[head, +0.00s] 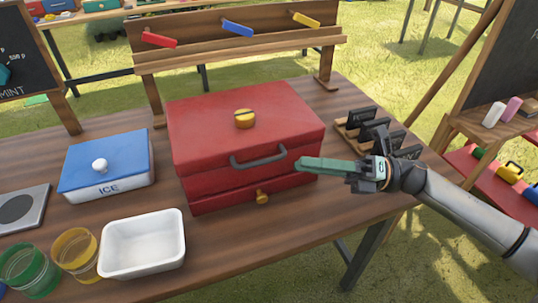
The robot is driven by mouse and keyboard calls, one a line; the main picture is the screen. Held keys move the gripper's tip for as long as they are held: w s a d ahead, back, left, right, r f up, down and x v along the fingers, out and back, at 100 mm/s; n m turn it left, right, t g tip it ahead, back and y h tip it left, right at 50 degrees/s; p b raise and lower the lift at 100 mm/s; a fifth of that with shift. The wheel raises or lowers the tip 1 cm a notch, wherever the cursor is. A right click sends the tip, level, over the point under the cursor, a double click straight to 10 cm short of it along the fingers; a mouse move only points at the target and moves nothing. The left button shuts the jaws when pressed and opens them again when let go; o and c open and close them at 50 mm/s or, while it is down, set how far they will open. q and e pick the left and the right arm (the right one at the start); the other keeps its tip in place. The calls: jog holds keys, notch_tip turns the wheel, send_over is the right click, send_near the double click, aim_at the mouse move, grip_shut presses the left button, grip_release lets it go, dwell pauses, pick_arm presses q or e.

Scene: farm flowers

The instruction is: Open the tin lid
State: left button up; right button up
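A red tin box (245,140) stands on the wooden table in the middle of the head view. Its red lid (205,125) is down. A round yellow knob (245,119) sits on the lid top, a dark grey handle (259,158) is on the front, and a small brass latch (263,197) is low on the front. My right gripper (310,164) reaches in from the right, its long green fingers pointing left at the tin's front right corner, close to the handle. Whether it touches the tin is unclear. The fingers overlap edge-on, so their gap is hidden. My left gripper is out of view.
A white box with a blue lid marked ICE (105,166) stands left of the tin. A white tray (142,245), a yellow glass (76,254) and a green glass (27,270) are at the front left. A black slotted rack (368,128) stands behind my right gripper.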

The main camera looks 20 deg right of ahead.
aim_at(270, 158)
jog(key=x, duration=0.7)
jog(key=shift+w+a+r+p, duration=0.1)
jog(key=shift+w+a+p, duration=0.05)
jog(key=shift+a+p, duration=0.2)
jog(key=shift+c, duration=0.2)
grip_shut()
dwell(0.9)
